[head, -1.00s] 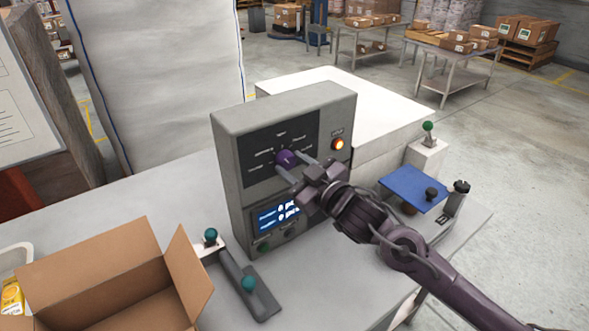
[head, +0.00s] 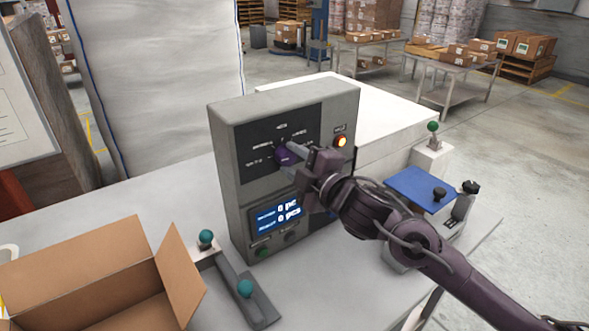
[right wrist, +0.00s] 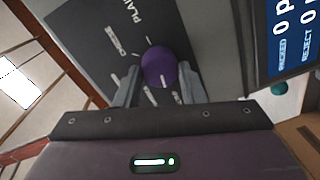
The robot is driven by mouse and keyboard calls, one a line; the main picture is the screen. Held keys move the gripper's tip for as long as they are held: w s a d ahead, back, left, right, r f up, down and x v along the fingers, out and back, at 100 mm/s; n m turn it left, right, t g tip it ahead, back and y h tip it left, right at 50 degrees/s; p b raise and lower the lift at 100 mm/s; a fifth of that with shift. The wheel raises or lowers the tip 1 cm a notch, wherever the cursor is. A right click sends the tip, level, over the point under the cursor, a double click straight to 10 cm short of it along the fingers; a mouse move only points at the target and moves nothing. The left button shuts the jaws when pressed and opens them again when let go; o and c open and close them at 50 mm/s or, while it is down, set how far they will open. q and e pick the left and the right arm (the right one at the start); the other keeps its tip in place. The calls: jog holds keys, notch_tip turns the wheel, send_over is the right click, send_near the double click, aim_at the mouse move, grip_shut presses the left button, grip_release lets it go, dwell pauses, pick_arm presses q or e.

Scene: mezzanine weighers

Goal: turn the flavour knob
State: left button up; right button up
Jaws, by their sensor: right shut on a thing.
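The flavour knob is a round purple knob (head: 284,156) on the dark upper panel of a grey control box (head: 228,180), with labels set around it. It also shows in the right wrist view (right wrist: 159,67), between the two fingers. My right gripper (head: 290,157) comes from the right and is shut on the knob, one finger on each side of it. In the right wrist view the right gripper (right wrist: 160,85) points at the panel face. My left gripper is not in view.
The box has a lit orange button (head: 341,141) and a blue display (head: 278,217). A blue plate (head: 418,188) lies at the right.

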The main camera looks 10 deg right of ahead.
jog(key=shift+f+n+b, duration=0.15)
jog(key=shift+n+b, duration=0.35)
jog(key=shift+n, duration=0.3)
jog(key=shift+a, duration=0.1)
jog(key=o, duration=1)
jog(key=shift+s, duration=0.1)
jog(key=b+v, duration=0.1)
jog(key=v, duration=0.6)
jog(key=shift+s+b, duration=0.4)
